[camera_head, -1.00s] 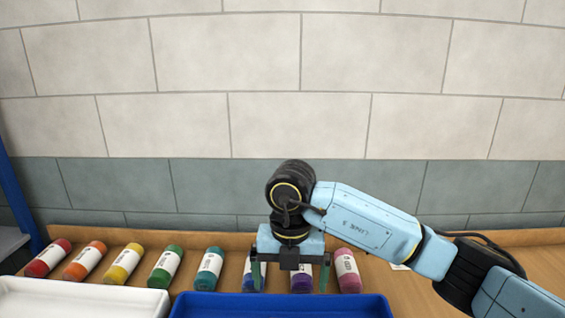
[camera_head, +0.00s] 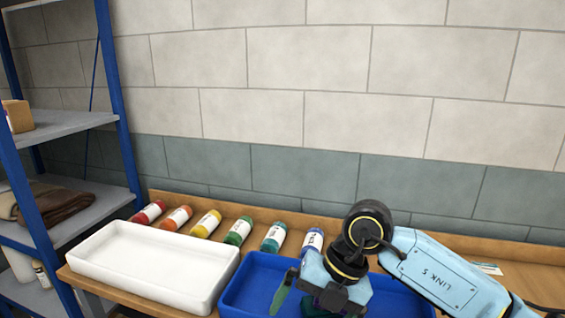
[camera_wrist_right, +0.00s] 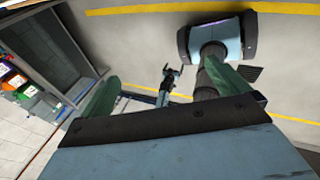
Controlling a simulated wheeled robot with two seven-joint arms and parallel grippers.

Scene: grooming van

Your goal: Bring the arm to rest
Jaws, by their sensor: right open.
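My right arm, light blue with black joints, comes in from the right in the head view. Its right gripper (camera_head: 301,300) hangs over the blue tray (camera_head: 238,283), tilted, with its green fingers apart. The fingers also show wide apart in the right wrist view (camera_wrist_right: 163,92), with nothing held between them. The lower part of the gripper is partly hidden by its own body in the head view. My left gripper is not seen in the head view.
A white tray (camera_head: 150,262) stands left of the blue tray on the wooden bench. Several bottles, from the red bottle (camera_head: 149,212) to the blue-capped bottle (camera_head: 312,241), lie behind the trays. A blue-framed shelf (camera_head: 68,123) with a brown towel (camera_head: 55,203) stands left.

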